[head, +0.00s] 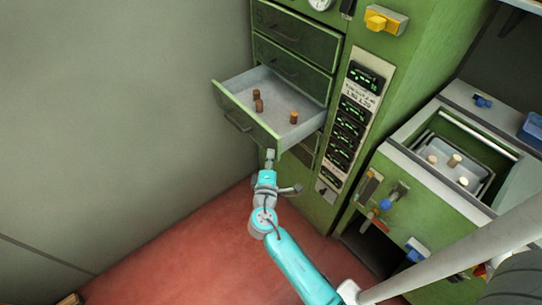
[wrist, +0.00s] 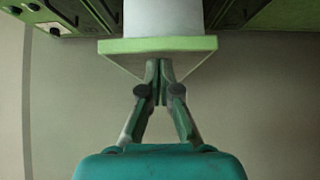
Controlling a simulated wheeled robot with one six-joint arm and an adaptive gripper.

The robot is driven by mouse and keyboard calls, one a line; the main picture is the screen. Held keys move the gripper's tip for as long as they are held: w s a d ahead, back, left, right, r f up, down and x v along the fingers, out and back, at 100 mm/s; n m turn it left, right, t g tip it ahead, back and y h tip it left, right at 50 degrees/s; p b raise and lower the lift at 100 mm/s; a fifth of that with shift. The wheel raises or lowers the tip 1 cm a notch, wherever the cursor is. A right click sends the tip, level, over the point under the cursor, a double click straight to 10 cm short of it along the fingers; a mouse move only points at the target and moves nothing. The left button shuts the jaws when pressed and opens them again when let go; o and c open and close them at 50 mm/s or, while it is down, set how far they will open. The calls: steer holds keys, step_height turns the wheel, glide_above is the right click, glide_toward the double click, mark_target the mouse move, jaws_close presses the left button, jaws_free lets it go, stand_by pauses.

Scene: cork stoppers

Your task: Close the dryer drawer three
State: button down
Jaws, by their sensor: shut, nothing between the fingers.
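The open dryer drawer (head: 245,118) sticks out of the green cabinet in the head view. In the wrist view my shut fingertips (wrist: 158,66) overlap the green front panel of a drawer (wrist: 120,62). I cannot tell for sure whether they touch it. The drawer's number is not readable.
A column of green-lit displays (head: 352,115) runs down the cabinet right of the drawers. A green machine with a tray (head: 462,150) of corks stands at the right. Grey wall is on the left, and the red floor (head: 190,245) is mostly clear.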

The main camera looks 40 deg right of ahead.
mark_target(319, 120)
steer(key=shift+d, duration=0.25)
steer(key=d, duration=2.1)
steer(key=shift+w, duration=0.3)
steer(key=shift+d+r, duration=0.1)
steer(key=shift+d, duration=0.15)
steer(key=shift+d+r, duration=0.1)
steer(key=shift+d, duration=0.05)
